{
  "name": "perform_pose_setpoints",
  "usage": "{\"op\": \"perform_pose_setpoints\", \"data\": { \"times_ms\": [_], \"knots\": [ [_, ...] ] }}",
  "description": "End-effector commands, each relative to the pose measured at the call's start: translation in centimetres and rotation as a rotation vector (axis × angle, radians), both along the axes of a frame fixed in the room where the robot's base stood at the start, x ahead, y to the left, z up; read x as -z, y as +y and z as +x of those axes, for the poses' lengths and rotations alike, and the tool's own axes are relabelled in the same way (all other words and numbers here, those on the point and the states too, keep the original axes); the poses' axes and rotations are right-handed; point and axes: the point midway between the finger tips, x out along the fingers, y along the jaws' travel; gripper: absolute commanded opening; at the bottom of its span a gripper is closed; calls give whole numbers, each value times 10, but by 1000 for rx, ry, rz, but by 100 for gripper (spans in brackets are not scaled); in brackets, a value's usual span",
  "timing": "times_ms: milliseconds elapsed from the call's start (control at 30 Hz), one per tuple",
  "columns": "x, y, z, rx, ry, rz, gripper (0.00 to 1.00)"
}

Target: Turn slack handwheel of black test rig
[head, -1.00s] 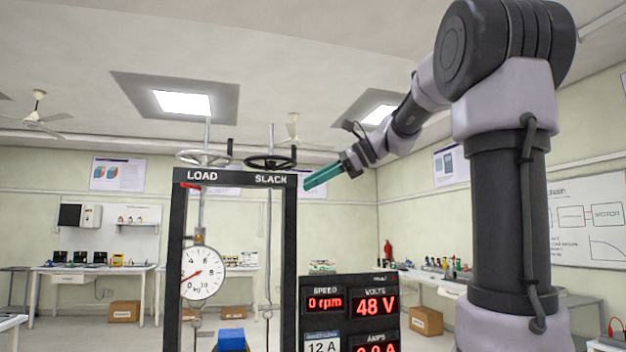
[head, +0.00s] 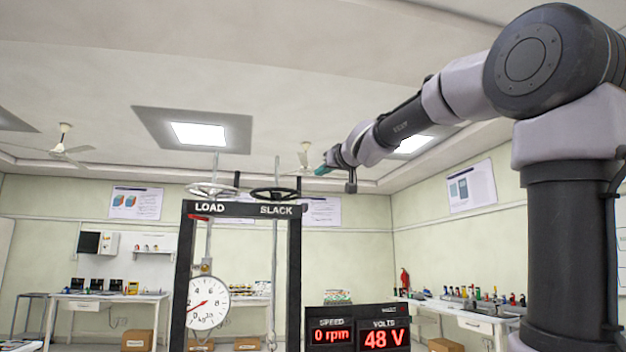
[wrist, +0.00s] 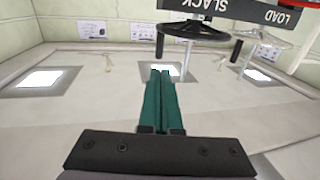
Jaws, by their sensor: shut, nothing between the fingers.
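The black test rig (head: 184,270) stands left of centre in the head view, with LOAD and SLACK printed on its top bar. The black slack handwheel (head: 275,194) sits above the SLACK label and has an upright handle on its right rim. In the wrist view the slack handwheel (wrist: 194,31) is at the top, beyond the fingertips, and the picture is upside down. My gripper (head: 322,170) has green fingers, mostly hidden behind my wrist in the head view. In the wrist view my gripper (wrist: 160,72) is shut and empty, apart from the wheel.
The pale load handwheel (head: 212,190) stands left of the slack wheel, also with an upright handle. A round dial (head: 208,303) hangs in the frame. A display panel (head: 358,330) reading 0 rpm and 48 V stands at lower right. Air above the wheels is clear.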

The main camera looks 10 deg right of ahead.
Motion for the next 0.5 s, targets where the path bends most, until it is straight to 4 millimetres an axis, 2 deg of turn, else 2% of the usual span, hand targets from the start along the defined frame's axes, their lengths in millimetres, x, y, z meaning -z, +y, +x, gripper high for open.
{"op": "perform_pose_setpoints", "data": {
  "times_ms": [500],
  "knots": [
    [2, 22, 99, 0, 5, 2, 0]
  ]
}}
